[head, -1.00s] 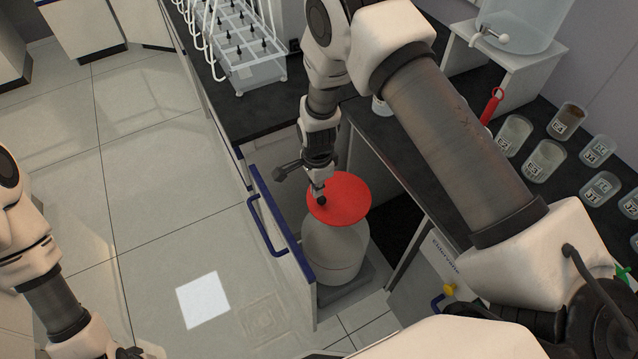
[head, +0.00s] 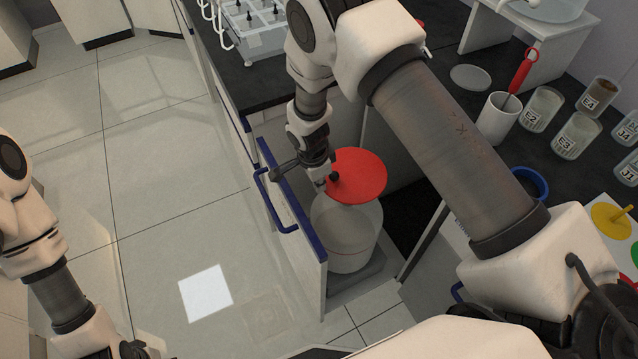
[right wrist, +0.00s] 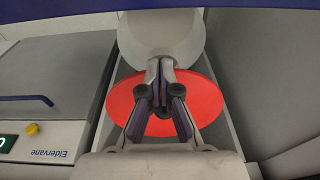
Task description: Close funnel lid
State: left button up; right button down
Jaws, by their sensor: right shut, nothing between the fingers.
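The funnel lid is a red disc (head: 361,174) at the top of a pale, translucent round vessel (head: 347,235). The vessel stands inside an open drawer with a blue handle. The lid looks tilted and set toward the far right of the vessel, so part of the vessel's top shows. My right gripper (head: 327,182) is at the lid's left edge, shut and empty. I cannot tell whether it touches the lid. In the right wrist view its closed fingers (right wrist: 164,85) lie in front of the red lid (right wrist: 207,100).
The drawer front (head: 297,235) stands between the gripper and the open floor at left. A dark counter (head: 445,105) holds a white cup (head: 499,118) with a red tool and several labelled jars. A rack (head: 252,30) stands at the top.

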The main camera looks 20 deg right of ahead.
aim_at(291, 190)
jog(key=shift+s+f, duration=0.4)
notch_tip(291, 190, up, 5)
jog(key=p, duration=0.3)
jog(key=a+p, duration=0.1)
jog(key=a, duration=0.1)
jog(key=a+r+p, duration=0.1)
jog(key=a, duration=0.2)
jog(key=a+r+p, duration=0.1)
jog(key=a, duration=0.2)
jog(key=shift+s+r+p, duration=0.1)
jog(key=shift+p, duration=0.2)
jog(key=a+p, duration=0.1)
jog(key=p, duration=0.4)
jog(key=shift+r+p, duration=0.2)
jog(key=shift+p, duration=0.2)
jog(key=shift+a+f+p, duration=0.2)
jog(key=shift+a+p, duration=0.1)
jog(key=shift+p, duration=0.15)
jog(key=shift+a+f, duration=0.1)
jog(key=shift+a, duration=0.05)
jog(key=shift+f, duration=0.1)
